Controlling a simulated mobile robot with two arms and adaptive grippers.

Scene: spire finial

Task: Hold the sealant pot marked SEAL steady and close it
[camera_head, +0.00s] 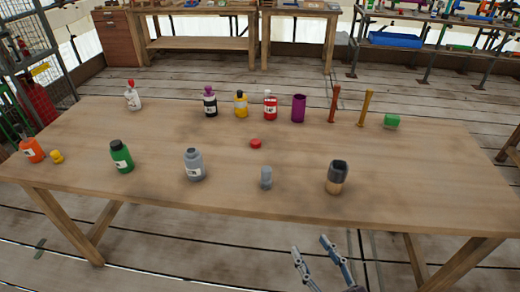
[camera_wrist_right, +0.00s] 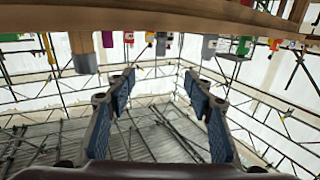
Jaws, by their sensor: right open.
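A grey pot (camera_head: 194,165) with a white label stands upright left of the middle of the table; its lettering is too small to read, so I cannot tell if it says SEAL. A small grey cylinder (camera_head: 266,178), possibly a cap, stands apart to its right. The grey pot seems to show in the upside-down right wrist view (camera_wrist_right: 210,46). My right gripper (camera_head: 311,244) is open and empty, off the table's front edge; its spread blue-padded fingers (camera_wrist_right: 160,85) show in the wrist view. My left gripper is not in view.
A black-and-tan cup (camera_head: 337,178) stands nearest my right gripper. A green bottle (camera_head: 121,156), orange bottle (camera_head: 31,150) and yellow cap (camera_head: 57,157) stand left. A red cap (camera_head: 255,143) lies mid-table. Several bottles, a purple cup (camera_head: 298,108) and two upright rods line the back.

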